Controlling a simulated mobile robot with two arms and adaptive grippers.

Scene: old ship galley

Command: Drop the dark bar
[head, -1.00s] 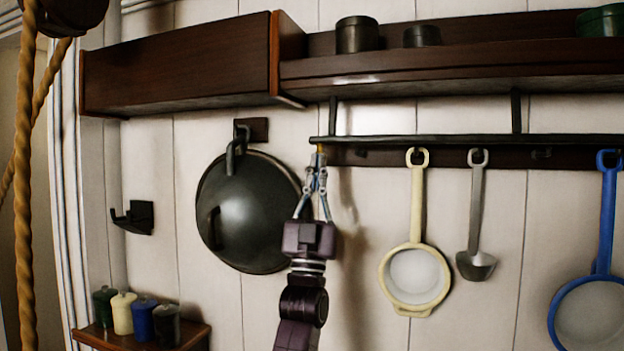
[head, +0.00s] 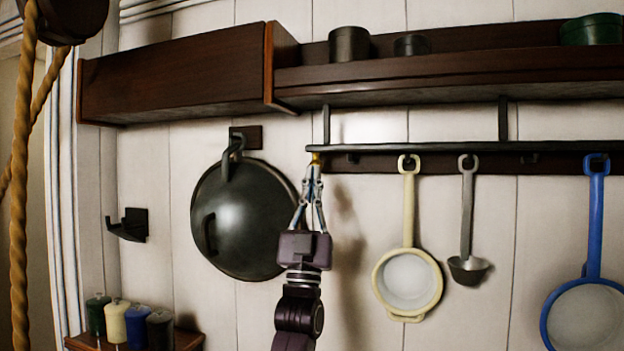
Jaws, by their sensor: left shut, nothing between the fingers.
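The dark bar (head: 440,147) is a long, thin, level rail under the shelf, in front of a dark backing board on the wall. My left gripper (head: 314,163) points up just below the bar's left end. Its fingers are shut together with nothing between them. A small yellowish spot shows at the fingertips, right by the bar. I cannot tell whether the tips touch the bar. My right gripper is out of view.
A cream strainer (head: 408,280), a grey ladle (head: 467,268) and a blue strainer (head: 586,312) hang right of my gripper. A dark pan lid (head: 240,220) hangs close on its left. The brown shelf (head: 450,80) holds canisters above.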

